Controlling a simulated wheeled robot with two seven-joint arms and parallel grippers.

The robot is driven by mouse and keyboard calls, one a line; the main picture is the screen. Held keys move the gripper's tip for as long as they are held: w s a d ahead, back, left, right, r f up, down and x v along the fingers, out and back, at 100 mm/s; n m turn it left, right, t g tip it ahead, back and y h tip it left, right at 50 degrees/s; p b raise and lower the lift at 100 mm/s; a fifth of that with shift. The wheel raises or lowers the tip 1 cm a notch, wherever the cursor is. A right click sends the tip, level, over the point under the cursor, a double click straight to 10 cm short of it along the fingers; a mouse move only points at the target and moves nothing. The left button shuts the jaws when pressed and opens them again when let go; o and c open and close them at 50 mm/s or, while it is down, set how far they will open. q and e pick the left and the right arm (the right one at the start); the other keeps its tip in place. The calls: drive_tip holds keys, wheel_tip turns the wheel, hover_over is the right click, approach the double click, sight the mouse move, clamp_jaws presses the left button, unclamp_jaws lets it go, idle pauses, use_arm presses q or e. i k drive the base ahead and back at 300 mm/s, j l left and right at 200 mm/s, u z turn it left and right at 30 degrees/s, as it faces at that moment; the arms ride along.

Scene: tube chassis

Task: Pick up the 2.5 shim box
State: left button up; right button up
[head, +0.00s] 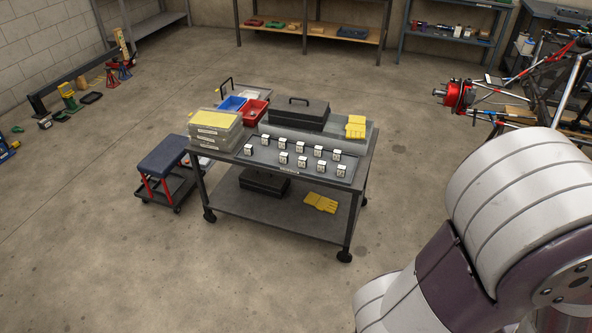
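Several small white shim boxes (302,161) stand in two rows on a dark tray (262,159) on top of a wheeled cart (360,171). Each box has a dark mark on its face, too small to read, so I cannot tell which one is the 2.5 box. My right arm fills the lower right of the head view, well apart from the cart. Neither of my grippers shows in this view.
The cart top also holds stacked grey cases (215,131), a black toolbox (298,113), yellow gloves (356,127), and blue and red bins (254,111). A padded stool (163,155) stands left of the cart. A tube chassis (565,90) is at right. Floor before the cart is clear.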

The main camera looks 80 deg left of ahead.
sight(321, 165)
drive_tip(key=u, duration=2.75)
drive_tip(key=i+j, duration=0.2)
drive_tip(key=i, duration=0.25)
drive_tip(key=i+j, duration=0.25)
drive_tip(key=i, duration=0.25)
drive_tip(key=i+j+u, duration=0.1)
drive_tip(key=i, duration=0.35)
drive_tip(key=i+l, duration=0.25)
drive_tip(key=l, duration=0.15)
drive_tip(key=i+l, duration=0.25)
drive_tip(key=l, duration=0.2)
drive_tip(key=i+l, duration=0.25)
drive_tip(key=l, duration=0.15)
drive_tip(key=i+l, duration=0.25)
drive_tip(key=l, duration=0.15)
drive_tip(key=i+l+u, duration=0.1)
drive_tip(key=i+l, duration=0.15)
drive_tip(key=l, duration=0.15)
